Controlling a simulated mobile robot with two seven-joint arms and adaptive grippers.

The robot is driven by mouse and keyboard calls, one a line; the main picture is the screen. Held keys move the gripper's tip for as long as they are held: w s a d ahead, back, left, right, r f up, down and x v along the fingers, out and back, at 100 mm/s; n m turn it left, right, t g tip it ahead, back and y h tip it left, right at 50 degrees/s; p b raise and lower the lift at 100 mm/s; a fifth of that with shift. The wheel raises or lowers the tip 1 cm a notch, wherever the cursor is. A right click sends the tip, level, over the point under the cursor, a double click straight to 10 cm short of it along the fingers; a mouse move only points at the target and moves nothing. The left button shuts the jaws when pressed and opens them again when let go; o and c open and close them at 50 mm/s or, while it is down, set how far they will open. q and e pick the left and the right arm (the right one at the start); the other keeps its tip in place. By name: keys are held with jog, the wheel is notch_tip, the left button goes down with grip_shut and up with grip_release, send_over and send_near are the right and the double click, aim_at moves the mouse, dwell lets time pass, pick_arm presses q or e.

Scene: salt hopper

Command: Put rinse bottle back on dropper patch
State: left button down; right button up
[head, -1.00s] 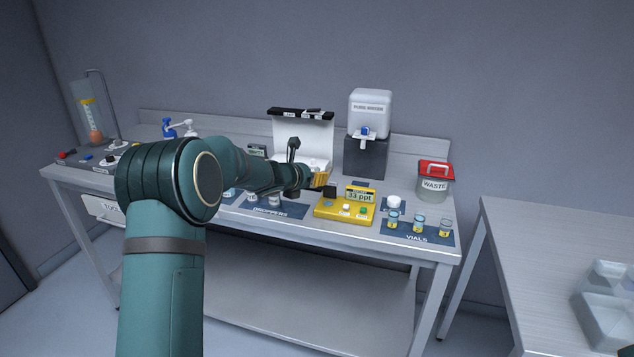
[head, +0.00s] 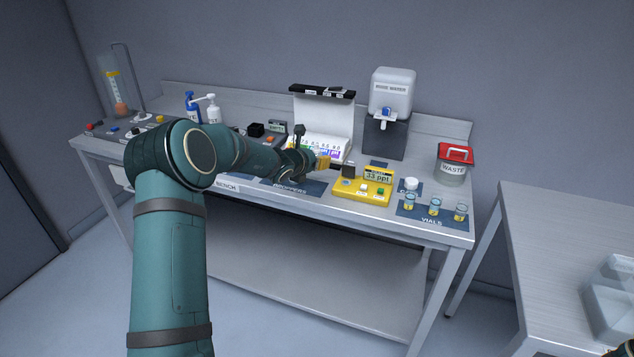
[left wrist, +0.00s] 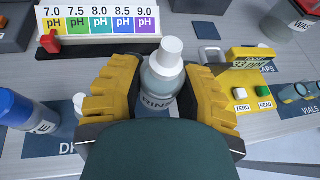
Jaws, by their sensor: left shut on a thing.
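The rinse bottle (left wrist: 160,82), clear with a white cap and a label reading "RINS", is between the yellow fingers of my left gripper (left wrist: 158,95) in the left wrist view. The fingers are shut on its sides. In the head view, my left gripper (head: 334,167) is over the bench between the pH chart box and the yellow meter; the bottle cannot be made out there. The navy dropper patch (head: 291,187) lies on the bench below my forearm, partly hidden. It also shows in the left wrist view (left wrist: 45,142). I cannot tell whether the bottle touches the bench.
A blue-capped bottle (left wrist: 28,112) and a small white-capped one (left wrist: 79,103) stand left of the gripper. The yellow meter (head: 362,185) is close on the right, with vials (head: 435,207) beyond. A pH chart box (head: 322,120) stands behind.

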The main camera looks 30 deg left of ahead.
aim_at(317, 187)
pick_arm(q)
notch_tip(317, 187, down, 7)
jog(key=shift+r+b, duration=0.1)
jog(key=shift+b, duration=0.6)
jog(key=shift+r, duration=0.1)
jog(key=shift+f, duration=0.25)
jog(key=c, duration=0.7)
grip_release()
jog(key=shift+r, duration=0.1)
jog(key=shift+r, duration=0.25)
jog(key=p+v, duration=0.1)
jog(key=v, duration=1.1)
jog(key=shift+f, duration=0.1)
